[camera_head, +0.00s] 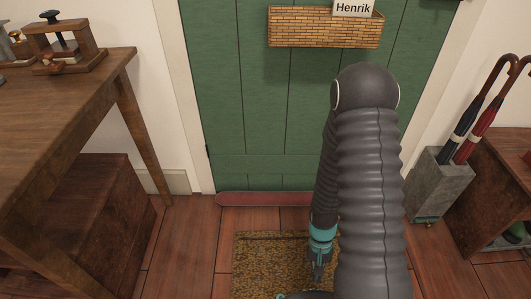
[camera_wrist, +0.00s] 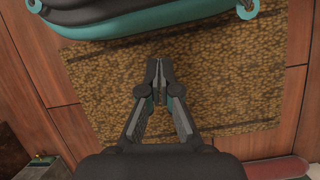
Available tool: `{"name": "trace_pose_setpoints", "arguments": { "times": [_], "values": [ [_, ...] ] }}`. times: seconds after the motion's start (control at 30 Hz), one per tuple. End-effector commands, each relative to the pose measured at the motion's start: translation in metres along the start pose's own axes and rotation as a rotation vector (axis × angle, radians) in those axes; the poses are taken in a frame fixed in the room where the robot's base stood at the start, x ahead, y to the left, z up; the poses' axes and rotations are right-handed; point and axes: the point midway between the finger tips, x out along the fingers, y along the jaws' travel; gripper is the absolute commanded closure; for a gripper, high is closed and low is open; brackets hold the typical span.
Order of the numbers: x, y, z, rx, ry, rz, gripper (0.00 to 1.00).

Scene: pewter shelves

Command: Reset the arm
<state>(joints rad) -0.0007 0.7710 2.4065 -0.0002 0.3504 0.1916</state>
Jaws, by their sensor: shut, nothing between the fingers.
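My arm rises in the middle of the head view and bends down at the elbow. My gripper (camera_head: 318,272) hangs low above the brown doormat (camera_head: 262,262), pointing down, and the arm hides part of the mat. In the wrist view my gripper (camera_wrist: 157,68) shows with its two fingers closed together and nothing between them. The doormat (camera_wrist: 230,100) fills the floor beneath it. I cannot tell how far above the mat the fingertips are.
A green door (camera_head: 240,110) carries a wicker basket (camera_head: 325,30) labelled "Henrik". A red draft stopper (camera_head: 262,199) lies at its foot. A wooden table (camera_head: 80,85) stands left. An umbrella stand (camera_head: 438,180) and wooden shelf (camera_head: 490,205) stand right. Floor left of the mat is clear.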

Motion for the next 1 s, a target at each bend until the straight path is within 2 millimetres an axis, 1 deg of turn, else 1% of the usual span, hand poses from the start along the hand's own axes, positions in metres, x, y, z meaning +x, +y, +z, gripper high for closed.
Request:
{"name": "trace_pose_setpoints", "arguments": {
  "times": [0.03,0.1,0.27,0.4,0.57,0.7,1.0],
  "values": [
    [-0.020,0.000,0.001,-0.015,0.014,-0.003,1.00],
    [-0.043,0.001,0.005,-0.037,0.023,-0.004,1.00],
    [-0.094,0.003,0.015,-0.081,0.056,-0.009,1.00],
    [-0.137,0.005,0.028,-0.113,0.097,-0.013,1.00],
    [-0.182,0.009,0.045,-0.143,0.156,-0.019,1.00],
    [-0.218,0.012,0.062,-0.163,0.217,-0.024,1.00],
    [-0.287,0.020,0.103,-0.188,0.385,-0.037,1.00]
  ]
}}
